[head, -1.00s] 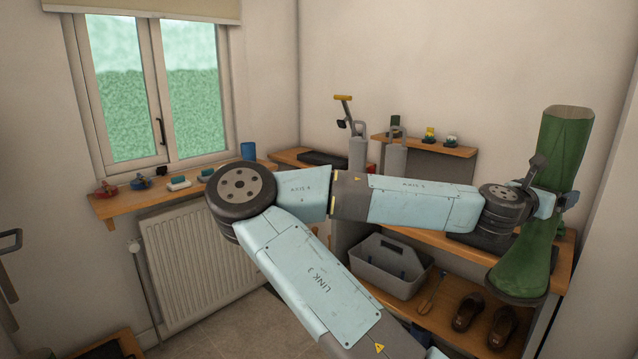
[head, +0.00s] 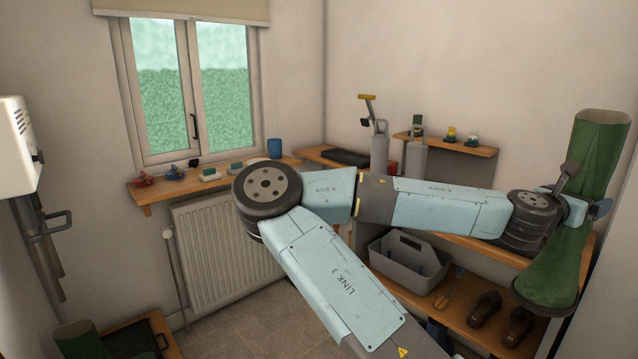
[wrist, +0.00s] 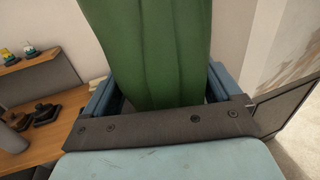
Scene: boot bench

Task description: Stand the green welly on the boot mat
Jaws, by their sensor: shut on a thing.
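My gripper (head: 578,208) is shut on the shaft of the green welly (head: 598,155), at the right of the head view. The welly is about upright, its opening up and its foot low in front of the bench end. In the wrist view its green shaft (wrist: 150,50) stands between my two blue fingers. A dark mat (head: 135,343) lies in a wood-edged surface at the lower left. A second green boot-like thing (head: 78,340) stands beside or on it, cut off by the frame edge. Which mat is the boot mat, I cannot tell for sure.
The bench (head: 470,245) carries a grey caddy (head: 405,268) and brown shoes (head: 485,308) on its lower shelf. A small raised shelf (head: 470,148) holds little pots. A white wall unit (head: 18,145) is at the left. Tiled floor (head: 235,325) shows clear below the radiator (head: 230,240).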

